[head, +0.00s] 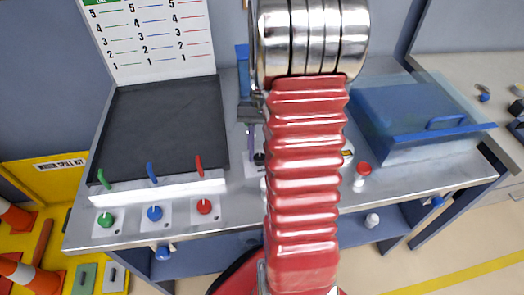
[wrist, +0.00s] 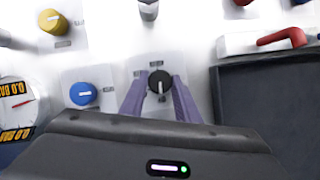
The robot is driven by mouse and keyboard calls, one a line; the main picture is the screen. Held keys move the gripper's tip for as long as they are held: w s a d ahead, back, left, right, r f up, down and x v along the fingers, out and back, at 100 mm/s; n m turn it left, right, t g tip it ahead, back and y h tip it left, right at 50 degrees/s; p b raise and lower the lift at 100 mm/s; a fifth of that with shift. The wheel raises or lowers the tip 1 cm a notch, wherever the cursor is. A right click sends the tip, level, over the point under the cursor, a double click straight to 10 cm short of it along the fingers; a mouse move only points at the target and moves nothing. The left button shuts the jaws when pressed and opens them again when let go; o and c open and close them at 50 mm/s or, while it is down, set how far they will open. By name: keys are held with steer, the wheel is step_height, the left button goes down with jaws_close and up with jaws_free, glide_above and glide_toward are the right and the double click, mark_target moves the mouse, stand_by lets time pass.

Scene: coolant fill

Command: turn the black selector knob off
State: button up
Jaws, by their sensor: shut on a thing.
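The black selector knob (wrist: 158,77) sits on a pale label plate in the middle of the wrist view. Its white pointer line points down in that picture, towards my gripper body. The two purple fingers of my gripper (wrist: 160,86) stand on either side of the knob, shut on it. In the head view, a small dark part of the knob (head: 259,158) shows at the left edge of my red arm. My arm hides most of the area around it. The plate's printed marks are too small to read.
A blue knob (wrist: 83,94) and a yellow knob (wrist: 52,21) are left of the black knob in the wrist view. A dark tray (wrist: 268,100) lies right. In the head view, green (head: 105,219), blue (head: 154,212) and red (head: 204,206) valves line the bench front.

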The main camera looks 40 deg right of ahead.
steer(key=shift+s+a+f+n, duration=0.1)
steer(key=shift+s+n, duration=0.1)
steer(key=shift+n, duration=0.4)
steer(key=shift+g, duration=0.3)
steer(key=o, duration=1)
steer(key=shift+o, duration=0.2)
steer(key=shift+w, duration=0.1)
steer(key=shift+w+d+r, duration=0.2)
steer(key=shift+d+r, duration=0.05)
steer(key=shift+r, duration=0.35)
steer(key=v, duration=1.2)
steer(key=shift+r, duration=0.3)
